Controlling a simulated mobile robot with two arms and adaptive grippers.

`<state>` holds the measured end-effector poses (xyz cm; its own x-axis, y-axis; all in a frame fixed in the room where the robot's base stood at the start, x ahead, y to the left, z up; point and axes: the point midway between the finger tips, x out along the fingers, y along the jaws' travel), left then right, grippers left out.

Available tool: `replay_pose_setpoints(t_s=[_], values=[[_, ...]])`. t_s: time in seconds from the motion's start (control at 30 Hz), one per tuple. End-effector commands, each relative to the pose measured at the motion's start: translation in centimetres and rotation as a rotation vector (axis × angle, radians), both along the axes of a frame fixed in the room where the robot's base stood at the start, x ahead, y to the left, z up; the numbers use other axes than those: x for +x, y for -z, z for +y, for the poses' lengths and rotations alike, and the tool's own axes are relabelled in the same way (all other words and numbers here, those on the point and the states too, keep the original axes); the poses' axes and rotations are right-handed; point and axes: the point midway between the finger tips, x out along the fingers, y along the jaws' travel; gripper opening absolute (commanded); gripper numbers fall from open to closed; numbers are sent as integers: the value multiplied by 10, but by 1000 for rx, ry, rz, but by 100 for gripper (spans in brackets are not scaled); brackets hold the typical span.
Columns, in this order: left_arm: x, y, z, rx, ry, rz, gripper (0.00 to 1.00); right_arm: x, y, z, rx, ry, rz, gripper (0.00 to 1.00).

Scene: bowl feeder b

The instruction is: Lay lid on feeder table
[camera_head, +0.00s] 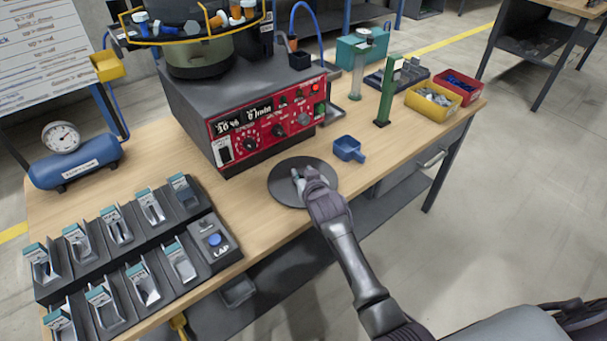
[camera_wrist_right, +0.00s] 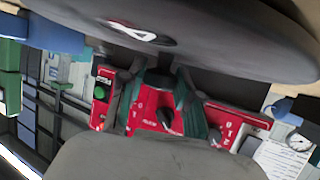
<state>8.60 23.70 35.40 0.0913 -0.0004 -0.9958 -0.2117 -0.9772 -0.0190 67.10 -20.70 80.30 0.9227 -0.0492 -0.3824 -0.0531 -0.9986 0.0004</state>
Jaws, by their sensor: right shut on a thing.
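The lid (camera_head: 283,187) is a dark round disc over the front middle of the wooden feeder table (camera_head: 215,192), in front of the red control panel. My right gripper (camera_head: 301,180) reaches in from the lower right and is shut on the lid near its middle. In the right wrist view the lid (camera_wrist_right: 230,32) fills the top as a broad dark disc with a white mark, and the gripper fingers (camera_wrist_right: 165,105) show below it. Whether the lid touches the tabletop cannot be told. My left gripper is not in view.
The bowl feeder (camera_head: 205,55) and its red control panel (camera_head: 265,123) stand behind the lid. A small blue scoop (camera_head: 348,149) is close to its right. A green post (camera_head: 387,95) stands farther right. A black rack (camera_head: 125,255) fills the table's left front.

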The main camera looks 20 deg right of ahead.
Motion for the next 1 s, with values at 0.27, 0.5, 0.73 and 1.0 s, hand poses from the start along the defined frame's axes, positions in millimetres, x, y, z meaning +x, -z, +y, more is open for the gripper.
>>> replay_pose_setpoints(t_s=[0.27, 0.5, 0.73, 1.0], values=[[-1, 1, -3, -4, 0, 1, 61, 0, 0, 0, 1, -1, -4, 0], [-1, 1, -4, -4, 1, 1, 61, 0, 2, 0, 1, 0, 0, 58], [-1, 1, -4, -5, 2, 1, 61, 0, 2, 0, 1, 0, -1, 58], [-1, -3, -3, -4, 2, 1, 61, -22, -9, 2, 1, -1, -1, 58]])
